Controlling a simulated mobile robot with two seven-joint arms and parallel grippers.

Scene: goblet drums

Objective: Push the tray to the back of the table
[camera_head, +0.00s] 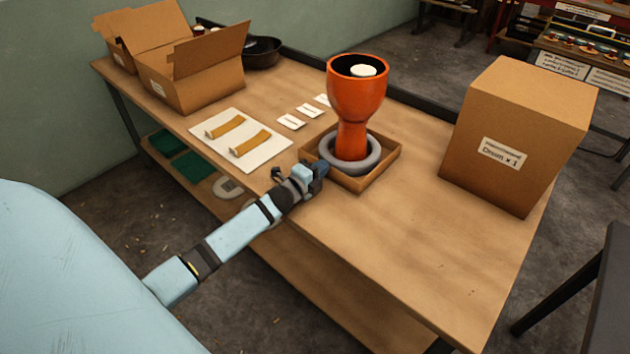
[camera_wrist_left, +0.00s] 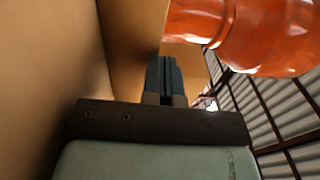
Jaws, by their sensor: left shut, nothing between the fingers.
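A shallow brown tray (camera_head: 374,182) sits near the middle of the wooden table (camera_head: 420,250). In it a grey ring (camera_head: 371,163) surrounds the foot of an upright orange goblet drum (camera_head: 356,100), with a white round object (camera_head: 363,70) in its top. My left gripper (camera_head: 322,168) is at the tray's front left side, fingers shut and empty. In the left wrist view, the shut fingers (camera_wrist_left: 163,75) point at the tray wall (camera_wrist_left: 135,45), with the drum (camera_wrist_left: 250,30) to the right. I cannot tell whether they touch the wall. My right gripper is not in view.
A closed cardboard box labelled Drum x 1 (camera_head: 515,130) stands on the right of the table. A white board (camera_head: 265,152) with two tan strips and several small white cards lie left of the tray.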

